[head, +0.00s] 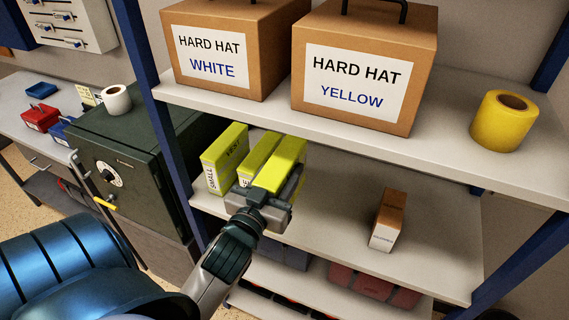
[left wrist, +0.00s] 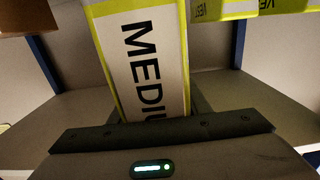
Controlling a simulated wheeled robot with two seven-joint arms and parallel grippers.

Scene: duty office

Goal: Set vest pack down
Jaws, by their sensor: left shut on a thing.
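My left gripper (head: 268,197) reaches in over the middle shelf and is shut on a yellow vest pack (head: 281,163). In the left wrist view this held pack (left wrist: 138,55) shows a white label with "MEDI" readable, the rest hidden by the gripper. Two more yellow vest packs stand on the shelf to its left: one marked small (head: 225,160) and one close beside the held pack (head: 258,157). The gripper hides the held pack's lower front, so I cannot tell whether it touches the shelf. My right gripper is in neither view.
The middle shelf (head: 340,200) is clear right of the gripper up to a small brown-and-white box (head: 388,220). Above are two hard hat boxes (head: 229,48) (head: 364,68) and a yellow roll (head: 503,120). A blue upright (head: 168,130) and a dark green safe (head: 125,155) stand left.

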